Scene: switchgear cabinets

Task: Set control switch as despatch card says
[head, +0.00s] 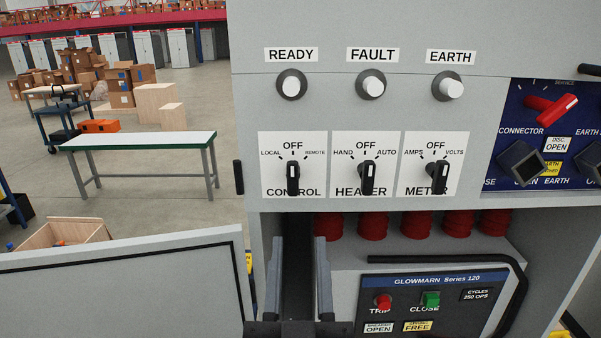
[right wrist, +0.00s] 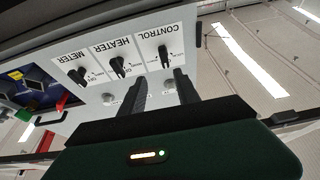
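The CONTROL switch (head: 293,178) is a black knob on a white plate marked LOCAL, OFF and REMOTE. Its white mark appears to point up at OFF. It also shows upside down in the right wrist view (right wrist: 164,57). My right gripper (head: 298,245) is open and empty, just below the CONTROL plate, its two fingers apart and pointing at the panel. Its fingers also show in the right wrist view (right wrist: 157,88), reaching toward the panel without touching the knob. I see no readable despatch card. My left gripper is not in view.
The HEATER switch (head: 368,178) and METER switch (head: 436,178) sit close to the right. White lamps (head: 370,88) stand out above. A breaker panel (head: 430,305) lies below in a recess. An open door (head: 120,285) stands at lower left.

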